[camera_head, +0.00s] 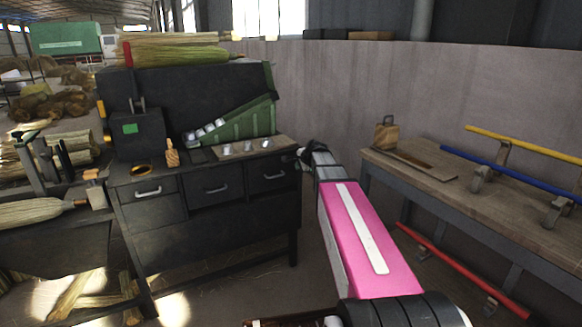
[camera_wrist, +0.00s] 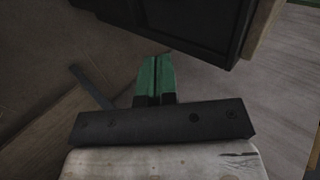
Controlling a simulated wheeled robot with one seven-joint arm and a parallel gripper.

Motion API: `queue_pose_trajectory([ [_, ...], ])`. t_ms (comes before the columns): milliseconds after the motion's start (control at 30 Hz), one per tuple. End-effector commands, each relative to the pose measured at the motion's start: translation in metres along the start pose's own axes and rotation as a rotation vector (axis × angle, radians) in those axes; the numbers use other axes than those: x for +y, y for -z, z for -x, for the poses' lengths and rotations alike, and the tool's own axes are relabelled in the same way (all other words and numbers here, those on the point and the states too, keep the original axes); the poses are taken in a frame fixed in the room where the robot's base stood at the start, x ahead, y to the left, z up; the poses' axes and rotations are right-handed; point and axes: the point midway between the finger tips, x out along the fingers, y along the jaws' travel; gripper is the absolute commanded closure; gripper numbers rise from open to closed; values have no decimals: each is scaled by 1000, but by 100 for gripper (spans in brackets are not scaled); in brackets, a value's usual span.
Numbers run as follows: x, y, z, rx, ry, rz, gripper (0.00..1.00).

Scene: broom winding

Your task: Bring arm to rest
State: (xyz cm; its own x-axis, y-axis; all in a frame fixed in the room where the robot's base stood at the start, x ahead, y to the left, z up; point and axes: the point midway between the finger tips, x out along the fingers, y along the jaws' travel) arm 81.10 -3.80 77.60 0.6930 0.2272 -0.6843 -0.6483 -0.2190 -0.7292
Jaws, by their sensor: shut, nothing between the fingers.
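My gripper (camera_wrist: 158,62) shows in the wrist view with its two green fingers side by side and touching, nothing between them. In the head view my arm reaches up from the bottom with a pink link, and its dark end is in front of the gap between the black workbench (camera_head: 217,236) and the wooden table (camera_head: 450,195). The fingers cannot be made out there. In the wrist view a dark cabinet-like body (camera_wrist: 190,18) is beyond the fingertips, apart from them.
On the workbench stand a green sloped rack (camera_head: 248,118), a small wooden-handled tool (camera_head: 172,153) and metal cups. The table carries a wooden block (camera_head: 386,134), a yellow bar (camera_head: 520,143) and a blue bar (camera_head: 500,172). A broom (camera_head: 35,212) lies at left.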

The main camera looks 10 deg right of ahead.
Motion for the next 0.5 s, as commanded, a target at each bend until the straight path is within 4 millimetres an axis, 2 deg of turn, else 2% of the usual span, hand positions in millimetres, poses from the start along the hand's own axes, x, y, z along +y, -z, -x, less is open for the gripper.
queue_pose_trajectory([
  [67,14,-7,4,-6,-25,34,100],
  [167,50,-24,4,-24,-94,139,100],
  [367,168,-75,16,-129,-322,507,100],
  [500,249,-106,37,-249,-482,777,100],
])
